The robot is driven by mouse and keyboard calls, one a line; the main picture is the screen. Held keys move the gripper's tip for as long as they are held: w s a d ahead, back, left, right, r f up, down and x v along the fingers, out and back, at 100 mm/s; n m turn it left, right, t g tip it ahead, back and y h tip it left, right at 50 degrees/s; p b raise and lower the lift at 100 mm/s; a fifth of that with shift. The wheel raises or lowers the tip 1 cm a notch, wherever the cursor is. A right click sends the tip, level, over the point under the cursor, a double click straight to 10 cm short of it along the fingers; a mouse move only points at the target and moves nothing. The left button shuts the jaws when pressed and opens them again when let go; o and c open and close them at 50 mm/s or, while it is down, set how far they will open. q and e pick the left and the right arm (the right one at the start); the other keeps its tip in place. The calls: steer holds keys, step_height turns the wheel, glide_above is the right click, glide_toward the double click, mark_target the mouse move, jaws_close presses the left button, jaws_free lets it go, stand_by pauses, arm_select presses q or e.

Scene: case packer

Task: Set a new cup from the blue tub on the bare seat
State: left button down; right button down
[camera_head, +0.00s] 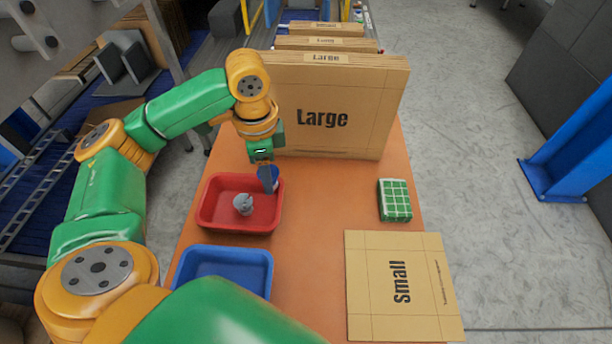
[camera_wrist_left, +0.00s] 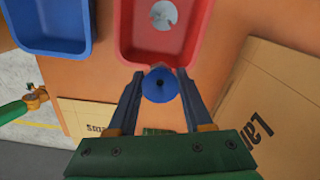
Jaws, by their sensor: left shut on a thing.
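My left gripper (camera_head: 268,180) is at the right rear edge of the red tub (camera_head: 213,222). It is shut on a blue round cup (camera_head: 275,178). In the left wrist view the cup (camera_wrist_left: 161,85) is between the two fingertips, its round face with a dark centre toward the camera. The blue tub (camera_head: 262,262) stands in front of the red one; the part of its inside that shows is empty. A grey cup-like piece (camera_head: 243,205) lies in the red tub. I cannot make out the bare seat. My right gripper is not in view.
Folded Large cartons (camera_head: 330,90) stand upright at the back of the orange table (camera_head: 315,215). A flat Small carton (camera_head: 400,280) lies at the front right. A green and white box (camera_head: 395,200) sits at the right edge. The table's middle is clear.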

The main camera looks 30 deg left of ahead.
arm_select(q)
steer(key=w+d+f, duration=0.1)
steer(key=w+f, duration=0.1)
steer(key=w+d+f, duration=0.1)
steer(key=w+f, duration=0.1)
steer(key=w, duration=0.1)
steer(key=w+d+f, duration=0.1)
steer(key=w+f, duration=0.1)
steer(key=shift+w+d+f, duration=0.15)
steer(key=shift+d+f, duration=0.25)
steer(key=shift+w+d+f, duration=0.1)
steer(key=shift+w+f, duration=0.05)
steer(key=shift+f, duration=0.85)
steer(key=shift+w+f, duration=0.15)
steer(key=shift+f, duration=0.85)
steer(key=shift+f, duration=0.1)
steer(key=shift+c, duration=1.5)
jaws_free()
